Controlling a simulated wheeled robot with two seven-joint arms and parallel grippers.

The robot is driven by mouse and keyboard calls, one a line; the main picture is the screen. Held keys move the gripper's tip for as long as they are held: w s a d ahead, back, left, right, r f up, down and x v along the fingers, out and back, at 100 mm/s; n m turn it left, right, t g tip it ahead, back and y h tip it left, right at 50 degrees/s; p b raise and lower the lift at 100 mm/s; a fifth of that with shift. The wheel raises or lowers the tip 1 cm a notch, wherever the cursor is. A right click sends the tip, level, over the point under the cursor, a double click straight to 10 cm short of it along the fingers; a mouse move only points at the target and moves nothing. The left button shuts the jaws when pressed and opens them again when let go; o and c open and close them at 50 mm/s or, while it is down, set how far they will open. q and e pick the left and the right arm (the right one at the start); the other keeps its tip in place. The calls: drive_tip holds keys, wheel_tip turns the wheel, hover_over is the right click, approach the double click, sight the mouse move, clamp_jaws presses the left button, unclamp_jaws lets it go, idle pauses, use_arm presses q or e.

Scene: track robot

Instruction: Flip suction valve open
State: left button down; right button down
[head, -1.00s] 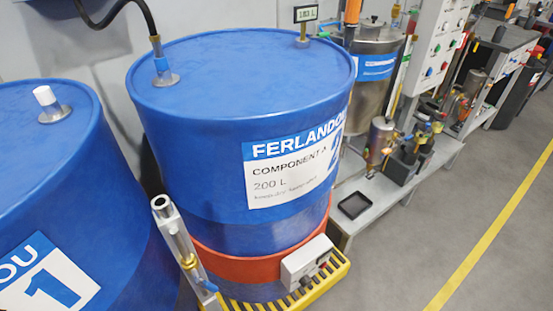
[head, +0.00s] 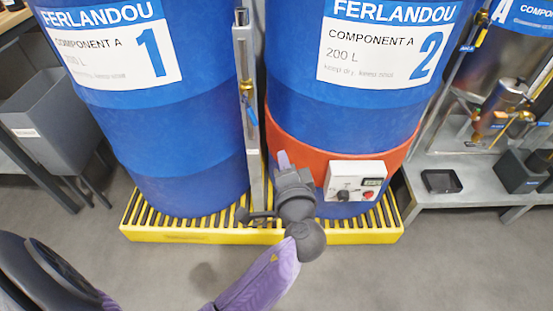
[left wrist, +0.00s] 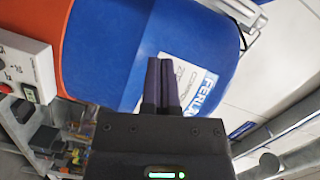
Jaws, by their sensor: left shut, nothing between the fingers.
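A vertical metal pipe (head: 243,150) stands between two blue drums, drum 1 (head: 165,150) and drum 2 (head: 340,110). A small brass valve (head: 247,86) with a blue lever (head: 252,105) sits on its upper part; I take this for the suction valve. The exact lever angle is hard to read. My left gripper (head: 283,160) is raised in front of drum 2, to the right of the pipe and below the valve. Its fingers are shut and empty, seen also in the left wrist view (left wrist: 164,85) against drum 2. The valve is not visible in that view. My right gripper is out of view.
Both drums stand on a yellow slotted pallet (head: 190,236). Drum 2 wears an orange band (head: 300,155) with a grey control box (head: 355,181) close to my left gripper. A low bench (head: 455,190) with a black tray (head: 441,181) stands right. Open floor lies in front.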

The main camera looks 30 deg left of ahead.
sight(254, 118)
use_arm(q)
drive_tip(key=w+a+b, duration=0.4)
drive_tip(key=w+a, duration=0.3)
drive_tip(key=a, duration=0.4)
drive_tip(key=shift+w+f, duration=0.25)
drive_tip(key=shift+w, duration=0.05)
drive_tip(key=shift+s+a+f+m+y, duration=0.15)
drive_tip(key=shift+a+m+y, duration=0.1)
drive_tip(key=shift+m, duration=0.3)
drive_tip(key=shift+s+a+f+m+y, duration=0.15)
drive_tip(key=shift+m+y, duration=0.1)
drive_tip(key=shift+m, duration=0.3)
